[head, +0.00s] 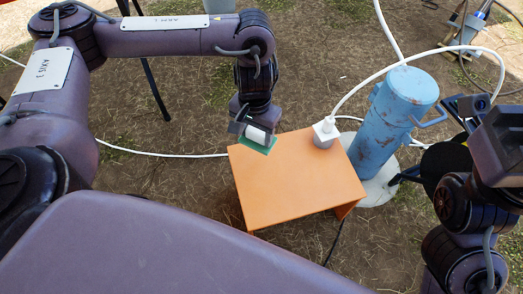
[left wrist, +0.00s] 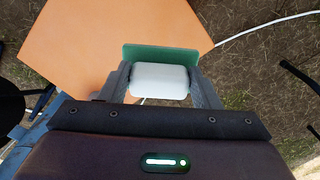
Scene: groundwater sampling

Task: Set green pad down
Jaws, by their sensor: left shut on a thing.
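The green pad (head: 259,146) is a flat green sheet with a white block (head: 256,134) on it, at the far left corner of the orange table (head: 295,185). My left gripper (head: 254,129) points down there, shut on the white block. In the left wrist view the white block (left wrist: 160,79) sits between both fingers (left wrist: 160,84), with the green pad (left wrist: 160,54) beyond it, partly over the orange top and partly past its edge. I cannot tell if the pad touches the table. Part of my right arm (head: 495,150) shows at the right; its fingertips are unclear.
A white-topped grey cup-like piece (head: 325,133) with a white cable stands at the table's back right. A blue cylinder (head: 388,120) leans beside the table on a pale round base (head: 378,190). The table's middle and front are clear. White hose crosses the ground.

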